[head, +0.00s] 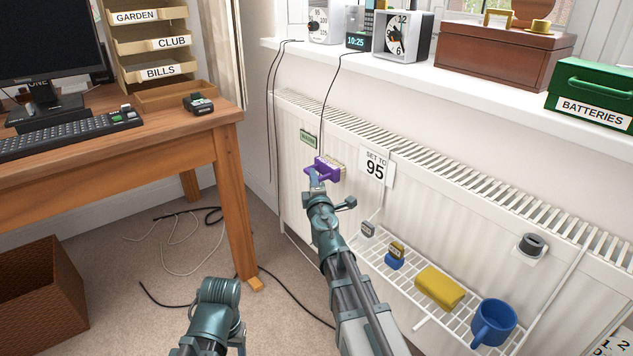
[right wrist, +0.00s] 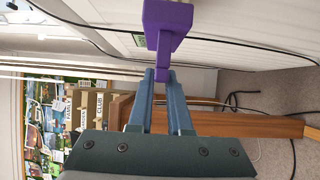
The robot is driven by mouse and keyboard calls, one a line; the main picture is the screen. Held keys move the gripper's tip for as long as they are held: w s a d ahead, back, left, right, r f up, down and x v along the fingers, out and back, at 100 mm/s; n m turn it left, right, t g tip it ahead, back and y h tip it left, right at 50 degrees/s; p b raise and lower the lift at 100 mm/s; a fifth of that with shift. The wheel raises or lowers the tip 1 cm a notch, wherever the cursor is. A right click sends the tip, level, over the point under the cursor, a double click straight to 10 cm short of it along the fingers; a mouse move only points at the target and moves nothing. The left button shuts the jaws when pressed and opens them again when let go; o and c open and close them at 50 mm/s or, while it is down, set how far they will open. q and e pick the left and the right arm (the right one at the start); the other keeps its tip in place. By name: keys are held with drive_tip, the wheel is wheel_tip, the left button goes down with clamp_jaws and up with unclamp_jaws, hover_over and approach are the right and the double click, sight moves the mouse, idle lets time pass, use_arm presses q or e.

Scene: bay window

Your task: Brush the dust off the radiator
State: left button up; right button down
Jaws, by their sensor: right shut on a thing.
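The white radiator (head: 400,212) runs under the window sill, with a slatted grille along its top. A purple brush (head: 325,168) with pale bristles is against or just in front of its upper front, left of the "SET TO 95" card (head: 375,168); contact is unclear. My right gripper (head: 315,182) is shut on the brush's handle. In the right wrist view the purple brush (right wrist: 168,18) extends beyond the fingertips (right wrist: 161,78). I cannot make out any dust. Part of my left arm shows at the bottom, but its gripper does not.
A wire rack (head: 425,300) on the radiator front holds a yellow sponge-like block (head: 440,287), a blue mug (head: 493,323) and small items. Cables (head: 322,115) hang from the sill (head: 440,78). A wooden desk (head: 170,135) stands left, a brown bin (head: 42,300) below.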

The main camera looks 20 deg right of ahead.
drive_tip(key=shift+w+a, duration=0.35)
drive_tip(key=shift+w, duration=0.55)
drive_tip(key=shift+r, duration=0.1)
drive_tip(key=shift+s+d+r+p, duration=0.1)
drive_tip(key=shift+s+d+p, duration=0.1)
drive_tip(key=shift+s, duration=0.4)
drive_tip(key=shift+s+d+r+p, duration=0.15)
drive_tip(key=shift+s+d, duration=0.1)
drive_tip(key=shift+s, duration=0.3)
drive_tip(key=shift+s+d+r+p, duration=0.1)
drive_tip(key=shift+s+d, duration=0.1)
drive_tip(key=shift+s, duration=0.4)
drive_tip(key=s+d, duration=0.2)
drive_tip(key=s, duration=0.4)
drive_tip(key=shift+s+d, duration=0.25)
drive_tip(key=shift+s, duration=0.1)
drive_tip(key=shift+w+a, duration=0.35)
drive_tip(key=shift+w, duration=0.55)
drive_tip(key=shift+w+a, duration=0.35)
drive_tip(key=shift+w, duration=0.5)
